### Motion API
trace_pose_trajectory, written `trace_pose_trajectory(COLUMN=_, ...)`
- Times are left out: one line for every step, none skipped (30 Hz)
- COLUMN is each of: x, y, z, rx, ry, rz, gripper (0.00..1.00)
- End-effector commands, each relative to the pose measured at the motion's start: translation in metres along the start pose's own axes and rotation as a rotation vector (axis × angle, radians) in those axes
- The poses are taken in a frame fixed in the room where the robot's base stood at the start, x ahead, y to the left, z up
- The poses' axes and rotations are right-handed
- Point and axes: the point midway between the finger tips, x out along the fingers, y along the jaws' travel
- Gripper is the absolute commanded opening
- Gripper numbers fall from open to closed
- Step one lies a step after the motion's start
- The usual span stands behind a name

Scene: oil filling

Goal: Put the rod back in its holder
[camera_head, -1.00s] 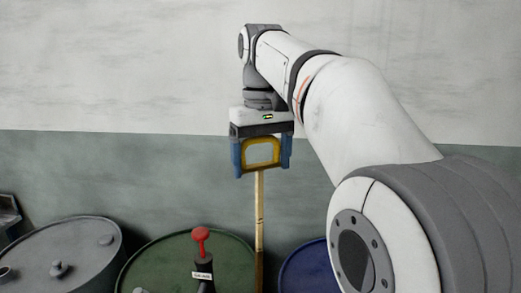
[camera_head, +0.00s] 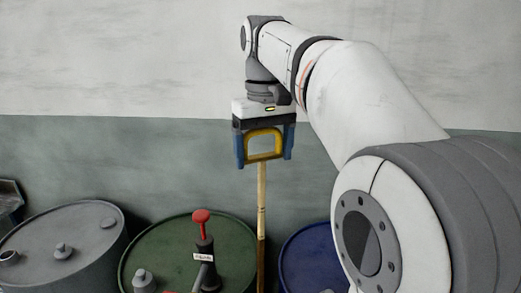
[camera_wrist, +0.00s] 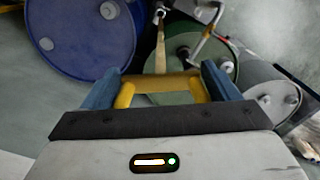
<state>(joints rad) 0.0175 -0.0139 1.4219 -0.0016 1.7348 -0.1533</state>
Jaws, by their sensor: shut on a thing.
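My gripper (camera_head: 264,158) has its blue fingers shut on the yellow handle of the rod, a long thin wooden shaft (camera_head: 261,210). In the head view the rod hangs almost upright, between the green drum and the blue drum, and its lower end is cut off by the frame. In the wrist view my gripper (camera_wrist: 165,80) holds the yellow handle, and the shaft (camera_wrist: 160,50) runs away towards a small grey fitting (camera_wrist: 159,14) near the top edge. I cannot tell whether the rod's tip touches that fitting, or whether the fitting is the holder.
The green drum (camera_head: 150,245) carries a pump with a red knob (camera_head: 201,216). The blue drum (camera_head: 308,262) stands to its right and a grey drum (camera_head: 85,225) to its left. The wall behind is bare.

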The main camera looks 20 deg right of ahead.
Motion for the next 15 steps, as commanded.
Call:
trace_pose_trajectory(x=0.000, y=0.000, z=0.002, rx=0.000, ry=0.001, rz=0.000, gripper=0.60)
trace_pose_trajectory(x=0.000, y=0.000, z=0.002, rx=0.000, ry=0.001, rz=0.000, gripper=0.60)
trace_pose_trajectory(x=0.000, y=0.000, z=0.004, rx=0.000, ry=0.001, rz=0.000, gripper=0.60)
trace_pose_trajectory(x=0.000, y=0.000, z=0.004, rx=0.000, ry=0.001, rz=0.000, gripper=0.60)
trace_pose_trajectory(x=0.000, y=0.000, z=0.005, rx=0.001, ry=0.001, rz=0.000, gripper=0.60)
trace_pose_trajectory(x=0.000, y=0.000, z=0.006, rx=0.001, ry=0.000, rz=0.000, gripper=0.60)
trace_pose_trajectory(x=0.000, y=0.000, z=0.007, rx=0.001, ry=0.000, rz=0.000, gripper=0.60)
trace_pose_trajectory(x=0.000, y=0.000, z=0.008, rx=0.001, ry=0.000, rz=0.000, gripper=0.60)
trace_pose_trajectory(x=0.000, y=0.000, z=0.009, rx=0.001, ry=0.000, rz=0.000, gripper=0.60)
trace_pose_trajectory(x=0.000, y=0.000, z=0.010, rx=0.001, ry=0.001, rz=0.000, gripper=0.60)
trace_pose_trajectory(x=0.000, y=0.000, z=0.011, rx=0.001, ry=0.001, rz=0.000, gripper=0.60)
trace_pose_trajectory(x=0.000, y=0.000, z=0.013, rx=0.001, ry=0.001, rz=0.000, gripper=0.60)
trace_pose_trajectory(x=0.000, y=0.000, z=0.013, rx=0.001, ry=0.001, rz=0.000, gripper=0.60)
trace_pose_trajectory(x=0.000, y=0.000, z=0.014, rx=0.001, ry=0.002, rz=0.000, gripper=0.60)
trace_pose_trajectory(x=0.000, y=0.000, z=0.015, rx=0.001, ry=0.002, rz=0.000, gripper=0.60)
